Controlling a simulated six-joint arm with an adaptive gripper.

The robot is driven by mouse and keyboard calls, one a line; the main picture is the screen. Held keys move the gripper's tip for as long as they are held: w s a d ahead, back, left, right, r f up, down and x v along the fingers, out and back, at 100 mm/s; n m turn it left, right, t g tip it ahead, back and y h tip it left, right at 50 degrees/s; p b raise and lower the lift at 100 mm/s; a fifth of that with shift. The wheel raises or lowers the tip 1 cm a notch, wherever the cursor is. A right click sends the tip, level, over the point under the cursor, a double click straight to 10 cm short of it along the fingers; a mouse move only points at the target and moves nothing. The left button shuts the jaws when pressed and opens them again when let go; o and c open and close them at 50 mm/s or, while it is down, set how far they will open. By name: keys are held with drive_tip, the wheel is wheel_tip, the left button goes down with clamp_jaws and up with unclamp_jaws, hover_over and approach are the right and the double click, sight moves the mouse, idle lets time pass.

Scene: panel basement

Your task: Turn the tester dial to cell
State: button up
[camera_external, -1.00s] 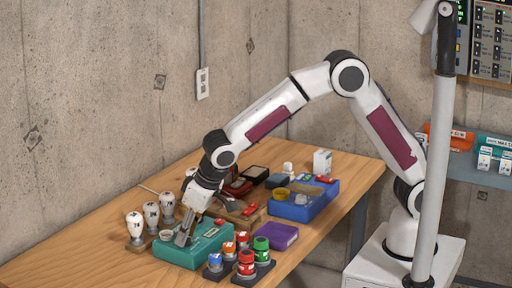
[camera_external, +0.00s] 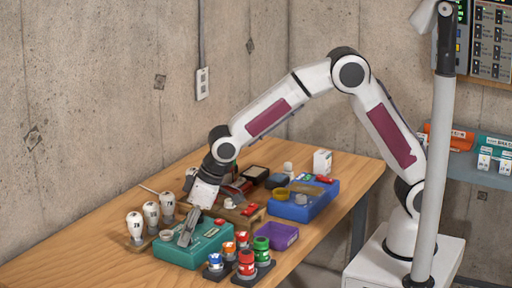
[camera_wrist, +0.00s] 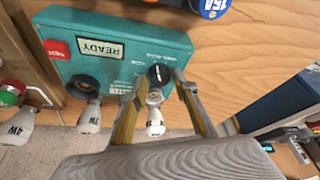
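The teal tester box (camera_external: 205,248) sits at the front of the bench. In the wrist view it appears upside down, with a READY display (camera_wrist: 100,48), a red button (camera_wrist: 57,49) and a black dial (camera_wrist: 158,74). The dial has a light pointer mark, and the small lettering around it is too blurred to read. My gripper (camera_wrist: 157,88) is open, its two fingers spread apart over the tester's dial end. In the external view my gripper (camera_external: 187,232) is low over the tester and hides part of its top. I cannot tell whether a finger touches the dial.
Several white bulbs (camera_external: 151,216) stand left of the tester. Red, green, blue and orange fuses (camera_external: 246,262) stand close to its front right. A purple tray (camera_external: 278,237) and a blue bin (camera_external: 303,211) lie to the right. The bench's front left is clear.

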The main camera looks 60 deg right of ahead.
drive_tip(key=shift+w+d+n+g+y, duration=0.1)
drive_tip(key=shift+n+g+y, duration=0.35)
drive_tip(key=shift+n, duration=1.15)
drive_tip(key=shift+n+g+y, duration=0.45)
drive_tip(key=shift+n, duration=1.15)
drive_tip(key=shift+m+g+h, duration=0.3)
drive_tip(key=shift+m+g, duration=0.1)
drive_tip(key=shift+m, duration=0.5)
drive_tip(key=s+d+r, duration=0.2)
drive_tip(key=d+r, duration=0.1)
drive_tip(key=s+d+r, duration=0.1)
drive_tip(key=s+r, duration=0.1)
drive_tip(key=shift+d+r, duration=0.1)
drive_tip(key=shift+d, duration=0.05)
drive_tip(key=s+d+r+m+h, duration=0.1)
drive_tip(key=s+d+r+m, duration=0.1)
drive_tip(key=s+d, duration=0.5)
drive_tip(key=s+d+r+m, duration=0.3)
drive_tip(key=s+d, duration=0.4)
drive_tip(key=d, duration=0.4)
drive_tip(key=shift+m+t+h, duration=0.3)
drive_tip(key=shift+m+h, duration=0.1)
drive_tip(key=shift+m, duration=0.1)
drive_tip(key=shift+r, duration=0.1)
